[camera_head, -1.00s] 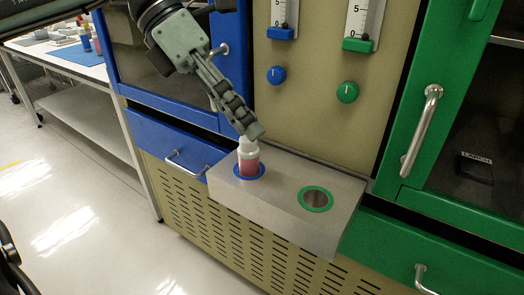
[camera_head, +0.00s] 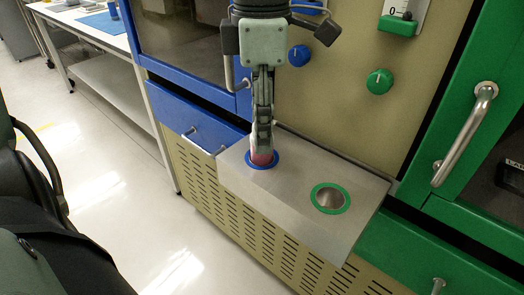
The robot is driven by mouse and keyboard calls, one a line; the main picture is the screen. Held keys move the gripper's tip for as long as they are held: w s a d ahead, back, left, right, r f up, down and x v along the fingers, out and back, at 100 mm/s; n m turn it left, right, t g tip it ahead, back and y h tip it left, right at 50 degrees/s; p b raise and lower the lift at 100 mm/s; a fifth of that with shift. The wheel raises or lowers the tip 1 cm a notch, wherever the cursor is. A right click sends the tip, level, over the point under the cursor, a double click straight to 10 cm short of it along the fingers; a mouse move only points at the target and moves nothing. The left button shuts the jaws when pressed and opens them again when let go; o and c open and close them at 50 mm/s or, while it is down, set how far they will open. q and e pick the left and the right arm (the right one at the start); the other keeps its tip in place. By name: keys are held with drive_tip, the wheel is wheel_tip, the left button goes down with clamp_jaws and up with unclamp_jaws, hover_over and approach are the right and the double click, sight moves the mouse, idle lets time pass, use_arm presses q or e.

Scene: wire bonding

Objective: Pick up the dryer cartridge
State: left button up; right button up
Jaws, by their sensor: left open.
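The dryer cartridge (camera_head: 263,158), with a pink-red body, stands upright in the blue-ringed socket (camera_head: 276,166) of the grey metal ledge. My left gripper (camera_head: 261,146) points down over it, fingers at the cartridge's upper part and hiding its white cap. The gripper is open; whether a finger touches the cartridge I cannot tell. My right gripper is out of view.
The metal ledge (camera_head: 290,204) also has an empty green-ringed socket (camera_head: 330,198). Behind it is a tan panel with a blue knob (camera_head: 299,55) and a green knob (camera_head: 380,81).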

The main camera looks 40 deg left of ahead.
use_arm(q)
drive_tip(key=shift+f, duration=0.6)
clamp_jaws()
